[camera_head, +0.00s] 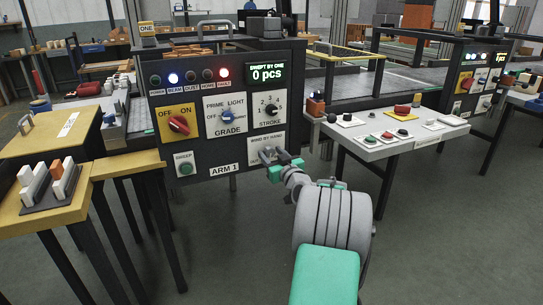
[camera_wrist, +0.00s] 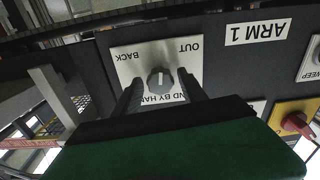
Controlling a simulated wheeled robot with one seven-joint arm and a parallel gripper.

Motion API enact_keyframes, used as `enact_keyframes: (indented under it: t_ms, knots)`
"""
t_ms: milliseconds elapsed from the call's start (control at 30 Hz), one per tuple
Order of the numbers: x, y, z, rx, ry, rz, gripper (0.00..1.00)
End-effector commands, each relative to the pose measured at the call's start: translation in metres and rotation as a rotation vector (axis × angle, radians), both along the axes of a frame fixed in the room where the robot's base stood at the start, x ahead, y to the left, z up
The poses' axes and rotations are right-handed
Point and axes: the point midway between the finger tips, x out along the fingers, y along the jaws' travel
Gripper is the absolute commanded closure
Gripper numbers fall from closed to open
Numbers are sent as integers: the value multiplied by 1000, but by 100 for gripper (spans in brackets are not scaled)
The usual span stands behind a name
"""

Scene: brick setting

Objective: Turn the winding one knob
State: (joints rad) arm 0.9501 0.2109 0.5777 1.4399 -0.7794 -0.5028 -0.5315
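The winding knob (camera_wrist: 160,80) is a grey round knob with a pale pointer mark. It sits on a white plate (camera_wrist: 125,68) lettered "BACK", "OUT" and, partly hidden, "WIND BY HAND"; the wrist view is upside down. In the head view the plate (camera_head: 264,140) is at the lower right of the dark panel (camera_head: 215,153) marked "ARM 1", under a "ONE" sign (camera_head: 147,29). My gripper (camera_head: 275,155) covers the knob there. In the wrist view my gripper (camera_wrist: 160,86) is open, one finger each side of the knob; gaps show, and contact cannot be told.
A grey button table (camera_head: 395,153) stands right, a yellow table (camera_head: 125,163) left.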

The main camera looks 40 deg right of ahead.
Motion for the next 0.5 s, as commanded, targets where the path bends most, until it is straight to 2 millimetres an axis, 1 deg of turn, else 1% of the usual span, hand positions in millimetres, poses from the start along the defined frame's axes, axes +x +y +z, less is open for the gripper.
enact_keyframes:
  t_ms: [33, 67, 500]
  knots:
    - [0, 0, 0, 0, 0, 0, 55]
    - [0, 0, 0, 0, 0, 0, 58]
    - [0, 0, 0, 0, 0, 0, 94]
